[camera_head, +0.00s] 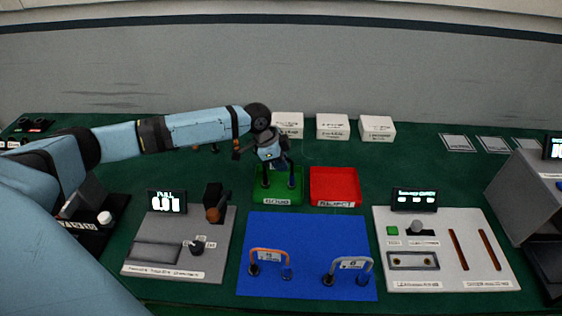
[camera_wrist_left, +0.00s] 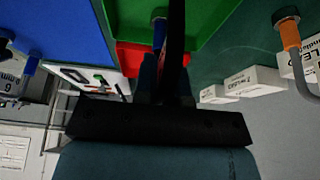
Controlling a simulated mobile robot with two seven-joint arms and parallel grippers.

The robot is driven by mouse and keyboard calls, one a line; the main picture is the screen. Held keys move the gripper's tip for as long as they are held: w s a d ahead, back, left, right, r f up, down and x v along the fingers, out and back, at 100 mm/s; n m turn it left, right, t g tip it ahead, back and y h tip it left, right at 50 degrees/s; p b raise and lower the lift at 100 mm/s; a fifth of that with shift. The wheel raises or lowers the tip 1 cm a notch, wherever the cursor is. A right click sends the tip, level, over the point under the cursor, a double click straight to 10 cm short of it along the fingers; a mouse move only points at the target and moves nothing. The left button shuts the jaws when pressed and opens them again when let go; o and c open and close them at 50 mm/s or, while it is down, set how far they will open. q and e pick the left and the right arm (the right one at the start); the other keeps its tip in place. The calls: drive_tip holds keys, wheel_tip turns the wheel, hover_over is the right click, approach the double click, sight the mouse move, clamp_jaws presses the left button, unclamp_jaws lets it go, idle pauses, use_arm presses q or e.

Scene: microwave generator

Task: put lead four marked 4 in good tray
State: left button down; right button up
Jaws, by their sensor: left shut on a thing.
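The green tray (camera_head: 262,201), labelled as the good tray, stands at mid-table beside the red reject tray (camera_head: 335,190). My left gripper (camera_head: 277,166) is over the green tray, shut on a dark lead whose two plug ends (camera_head: 291,181) hang down at the tray. I cannot tell whether they touch its floor. The held lead's number is hidden. The wrist view shows part of the lead (camera_wrist_left: 159,34) against the green tray (camera_wrist_left: 208,15). My right gripper is not in view.
On the blue mat (camera_head: 310,225) lie an orange lead (camera_head: 270,252) and a grey lead (camera_head: 350,263). White boxes (camera_head: 333,127) stand behind the trays. Test panels (camera_head: 180,262) (camera_head: 440,270) flank the mat. Another orange-handled lead (camera_wrist_left: 291,35) shows near the boxes.

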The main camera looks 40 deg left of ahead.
use_arm(q)
drive_tip(key=c, duration=1.2)
unclamp_jaws()
drive_tip(key=v, duration=1.1)
drive_tip(key=shift+b, duration=0.35)
drive_tip(key=shift+a+r, duration=0.2)
drive_tip(key=shift+r, duration=0.4)
drive_tip(key=shift+r, duration=0.1)
